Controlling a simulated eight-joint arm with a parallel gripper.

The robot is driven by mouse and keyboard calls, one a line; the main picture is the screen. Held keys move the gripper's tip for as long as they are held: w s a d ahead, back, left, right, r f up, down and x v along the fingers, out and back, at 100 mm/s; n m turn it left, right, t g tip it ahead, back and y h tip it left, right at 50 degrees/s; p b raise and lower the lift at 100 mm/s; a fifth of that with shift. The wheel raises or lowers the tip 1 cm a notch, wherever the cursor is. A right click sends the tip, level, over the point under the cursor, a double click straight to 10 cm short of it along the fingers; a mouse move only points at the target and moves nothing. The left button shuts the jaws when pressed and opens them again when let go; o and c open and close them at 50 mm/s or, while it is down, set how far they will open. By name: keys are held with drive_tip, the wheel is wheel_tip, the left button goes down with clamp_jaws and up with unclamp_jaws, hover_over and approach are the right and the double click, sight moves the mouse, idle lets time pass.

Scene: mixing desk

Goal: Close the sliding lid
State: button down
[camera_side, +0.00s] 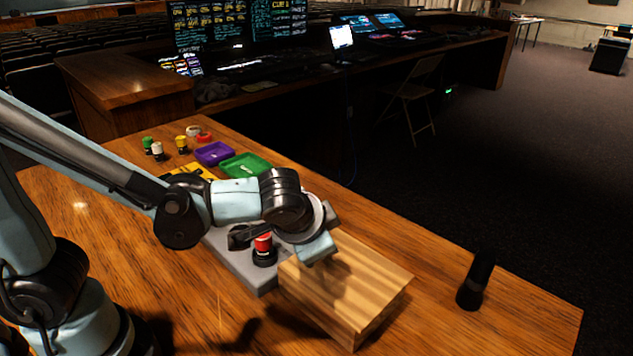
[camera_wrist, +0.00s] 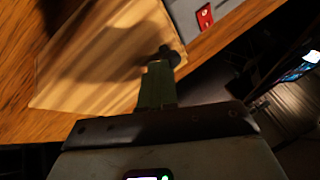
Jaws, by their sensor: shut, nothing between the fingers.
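My gripper (camera_side: 320,262) is over the slab's back left part. In the wrist view my gripper (camera_wrist: 158,68) is shut and empty, its tips beside a small dark knob-like part (camera_wrist: 172,56) at the slab's edge. I cannot tell whether they touch. My wrist hides much of the grey base and any opening.
A black-and-red piece (camera_side: 264,248) stands on the grey base. Green (camera_side: 245,166) and purple (camera_side: 214,153) trays and several small containers sit behind my arm. A dark cylinder (camera_side: 476,280) stands at right. The desk between it and the slab is clear.

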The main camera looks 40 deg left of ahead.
drive_tip(key=shift+a, duration=0.7)
drive_tip(key=shift+d, duration=0.1)
drive_tip(key=d, duration=0.1)
drive_tip(key=s+d, duration=0.1)
drive_tip(key=s+d+r, duration=0.1)
drive_tip(key=d, duration=0.1)
drive_tip(key=v, duration=0.9)
drive_tip(key=a+f+n+h, duration=0.1)
drive_tip(key=a, duration=0.4)
drive_tip(key=w+a+f+n+h, duration=0.1)
drive_tip(key=a+n, duration=0.1)
drive_tip(key=a, duration=0.3)
drive_tip(key=a+f+n+t, duration=0.1)
drive_tip(key=a+f, duration=0.1)
drive_tip(key=a, duration=0.3)
drive_tip(key=shift+w+a+f+h, duration=0.1)
drive_tip(key=shift+w+a+h, duration=0.15)
drive_tip(key=shift+w+h, duration=0.15)
